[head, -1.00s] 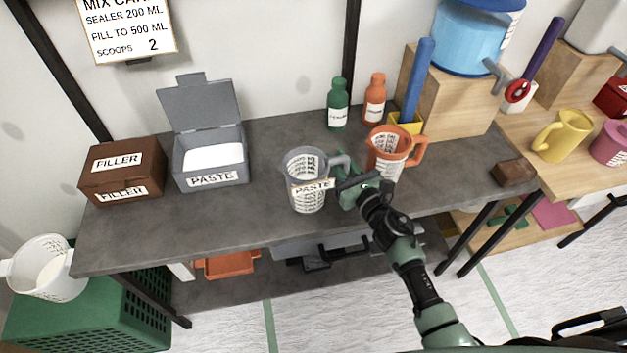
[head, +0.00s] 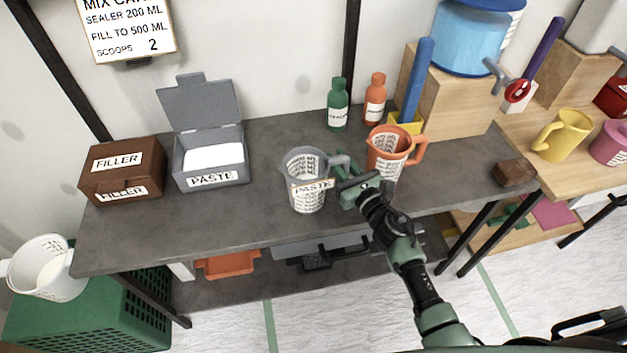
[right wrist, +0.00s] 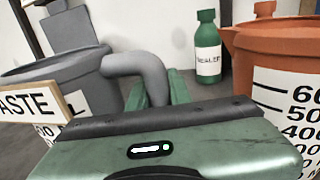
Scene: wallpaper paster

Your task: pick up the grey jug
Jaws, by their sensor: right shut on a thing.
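In the right wrist view the grey handle (right wrist: 142,66) runs down to the green fingers (right wrist: 158,90), and the fingertips are partly hidden behind the gripper body. Whether the jug's base touches the worktop is hard to tell. My left gripper is not in view.
An orange jug (head: 388,150) stands close to the right of my gripper. Green (head: 338,105) and orange (head: 375,100) bottles stand behind. An open paste box (head: 211,180) and a brown filler box (head: 120,190) are on the left. The worktop's front middle is clear.

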